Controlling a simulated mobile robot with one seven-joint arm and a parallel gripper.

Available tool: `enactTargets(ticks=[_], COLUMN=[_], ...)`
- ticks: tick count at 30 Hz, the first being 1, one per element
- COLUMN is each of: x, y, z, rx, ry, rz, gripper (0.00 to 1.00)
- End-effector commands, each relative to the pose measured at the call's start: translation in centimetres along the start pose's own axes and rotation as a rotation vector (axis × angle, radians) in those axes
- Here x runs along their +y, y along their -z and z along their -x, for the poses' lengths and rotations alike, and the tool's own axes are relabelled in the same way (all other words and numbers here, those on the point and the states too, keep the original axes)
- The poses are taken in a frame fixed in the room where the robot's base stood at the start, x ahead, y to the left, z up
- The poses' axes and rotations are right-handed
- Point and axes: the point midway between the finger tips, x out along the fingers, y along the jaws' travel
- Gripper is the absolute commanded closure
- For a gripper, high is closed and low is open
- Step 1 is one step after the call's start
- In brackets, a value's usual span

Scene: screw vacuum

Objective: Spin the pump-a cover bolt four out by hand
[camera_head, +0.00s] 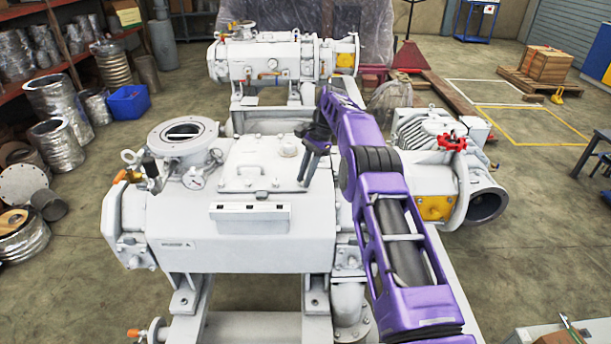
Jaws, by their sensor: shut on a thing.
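The pump-a body (260,250) is a large white housing in the front middle of the head view. My gripper (304,184) reaches down from my purple arm at the cover's right edge. Its dark fingers point down and are shut on a cover bolt there. The bolt itself is hidden between the fingertips and too small to make out. I cannot read any bolt number.
A white box (250,217) sits in front. A second white pump (270,62) is behind. A motor unit with a red handwheel (452,142) stands to the right.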

Motion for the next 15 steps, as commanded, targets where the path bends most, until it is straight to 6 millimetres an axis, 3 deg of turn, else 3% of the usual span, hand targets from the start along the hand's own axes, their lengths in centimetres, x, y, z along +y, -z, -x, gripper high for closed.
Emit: enactTargets(ticks=[15], x=[0.09], y=[0.13], z=[-0.27], rx=[0.0], ry=[-0.026], rz=[0.046], gripper=[1.0])
